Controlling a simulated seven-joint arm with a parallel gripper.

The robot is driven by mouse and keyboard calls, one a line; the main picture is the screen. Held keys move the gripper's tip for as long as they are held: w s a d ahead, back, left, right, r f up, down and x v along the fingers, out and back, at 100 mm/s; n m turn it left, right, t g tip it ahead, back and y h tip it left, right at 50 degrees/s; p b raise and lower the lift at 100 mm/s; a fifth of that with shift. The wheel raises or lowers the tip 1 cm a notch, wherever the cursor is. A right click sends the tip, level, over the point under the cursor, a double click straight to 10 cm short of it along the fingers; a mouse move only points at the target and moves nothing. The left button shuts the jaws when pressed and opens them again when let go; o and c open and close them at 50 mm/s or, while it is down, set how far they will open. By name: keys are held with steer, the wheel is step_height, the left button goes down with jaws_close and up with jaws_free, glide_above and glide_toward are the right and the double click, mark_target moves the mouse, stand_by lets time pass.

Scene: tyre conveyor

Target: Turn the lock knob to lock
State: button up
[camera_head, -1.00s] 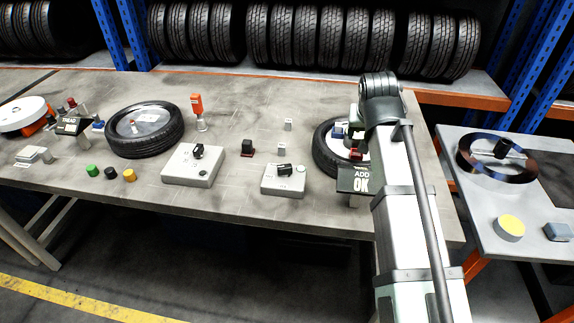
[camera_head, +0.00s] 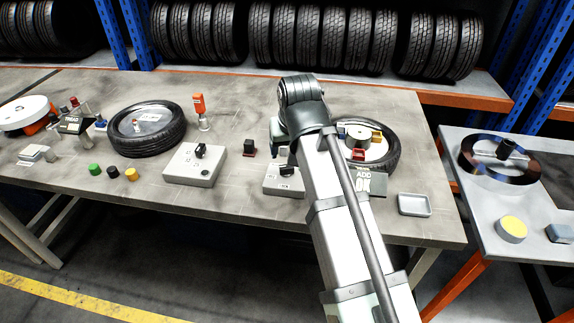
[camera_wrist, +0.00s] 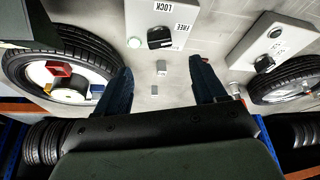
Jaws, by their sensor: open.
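The lock knob (camera_wrist: 160,38) is black and sits on a pale box (camera_wrist: 184,12) marked LOCK and FREE, which appear upside down in the wrist view. A small pale green button (camera_wrist: 134,42) is beside it. In the head view my arm partly hides this box (camera_head: 275,184). My gripper (camera_wrist: 161,70) is open and empty; its two dark fingers are apart, and in the wrist view the knob lies between and beyond their tips. Nothing shows them touching it.
A second grey box (camera_head: 186,174) with a black knob (camera_head: 200,151) stands left. A tyre (camera_head: 390,150) with coloured blocks and an ADD OK sign (camera_head: 363,182) are right. Another tyre (camera_head: 150,140) lies left. A small tray (camera_head: 414,204) is near the front right.

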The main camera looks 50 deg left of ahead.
mark_target(288, 167)
steer(key=x, duration=1)
steer(key=shift+w+a+f, duration=0.1)
steer(key=shift+c, duration=0.5)
steer(key=c, duration=1)
steer(key=shift+o, duration=0.2)
steer(key=shift+n, duration=0.4)
steer(key=n+g, duration=0.1)
steer(key=n, duration=0.2)
steer(key=n+g, duration=0.1)
steer(key=n, duration=0.1)
steer(key=shift+w+n+y, duration=0.25)
steer(key=shift+n+y, duration=0.05)
steer(key=shift+n, duration=0.1)
steer(key=n+g, duration=0.2)
steer(key=n, duration=0.2)
steer(key=shift+w+a, duration=0.1)
steer(key=shift+n+g+h, duration=0.5)
steer(key=shift+n+h, duration=0.1)
steer(key=shift+n, duration=0.9)
